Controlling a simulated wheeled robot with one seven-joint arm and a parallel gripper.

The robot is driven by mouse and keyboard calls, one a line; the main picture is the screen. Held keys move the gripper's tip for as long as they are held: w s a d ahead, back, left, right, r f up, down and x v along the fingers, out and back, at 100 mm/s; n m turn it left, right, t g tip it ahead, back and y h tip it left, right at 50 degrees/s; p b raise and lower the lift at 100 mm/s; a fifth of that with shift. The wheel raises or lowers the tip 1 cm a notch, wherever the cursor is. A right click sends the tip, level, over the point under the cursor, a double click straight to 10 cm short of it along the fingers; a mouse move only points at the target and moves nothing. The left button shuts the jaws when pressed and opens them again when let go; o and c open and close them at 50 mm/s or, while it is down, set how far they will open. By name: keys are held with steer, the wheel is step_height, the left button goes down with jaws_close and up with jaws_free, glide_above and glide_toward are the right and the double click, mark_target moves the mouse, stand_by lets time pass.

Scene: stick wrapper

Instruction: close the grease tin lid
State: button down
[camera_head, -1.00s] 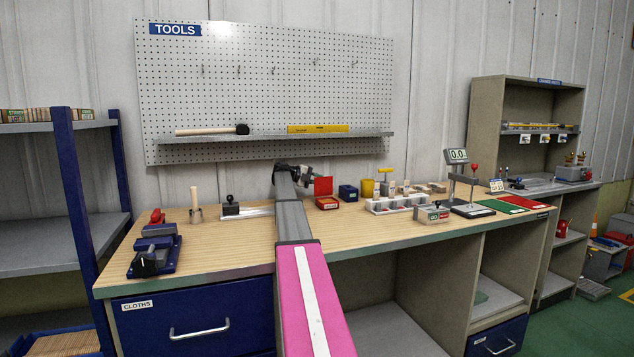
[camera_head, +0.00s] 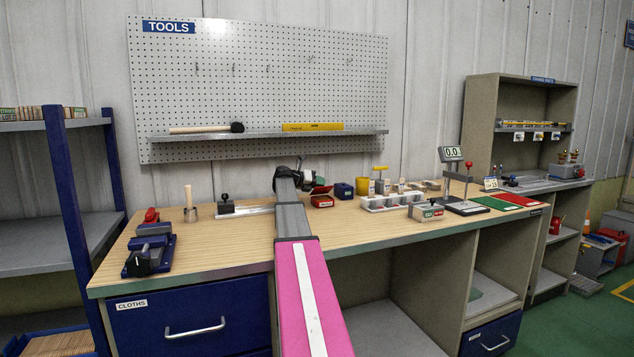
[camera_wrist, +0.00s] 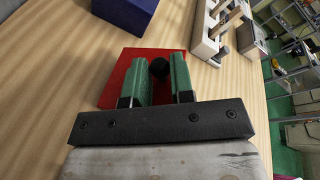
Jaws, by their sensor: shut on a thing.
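The grease tin (camera_head: 321,202) is a small red box on the bench, right of my gripper (camera_head: 304,180). Its red lid (camera_head: 321,190) stands partly raised above it, and my gripper hides part of it. In the wrist view, the red lid (camera_wrist: 120,75) lies under and around the green fingers of my gripper (camera_wrist: 159,62). The fingers are shut on a dark, round knob (camera_wrist: 158,69) that appears to belong to the lid. How far the lid stands off the tin is hard to tell.
A dark blue box (camera_head: 344,190) stands just right of the tin. Farther right are a white tray with compartments (camera_head: 382,205) and a grey display box (camera_head: 426,212). A rail with a black knob (camera_head: 224,204) lies left of my arm. The front middle of the bench is clear.

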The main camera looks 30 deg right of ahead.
mark_target(321, 202)
steer(key=shift+s+a+f+m+t, duration=0.2)
steer(key=shift+s+f+m+t, duration=0.3)
steer(key=shift+s+f+m, duration=0.5)
steer(key=m, duration=0.1)
steer(key=f+m+h, duration=0.1)
steer(key=shift+s+a+m+t, duration=0.1)
steer(key=shift+s+m+t, duration=0.2)
steer(key=shift+s, duration=0.1)
steer(key=shift+s+f, duration=0.2)
steer(key=shift+f, duration=0.45)
steer(key=c, duration=1)
jaws_free()
steer(key=shift+s, duration=0.1)
steer(key=shift+w, duration=0.2)
steer(key=shift+a, duration=0.1)
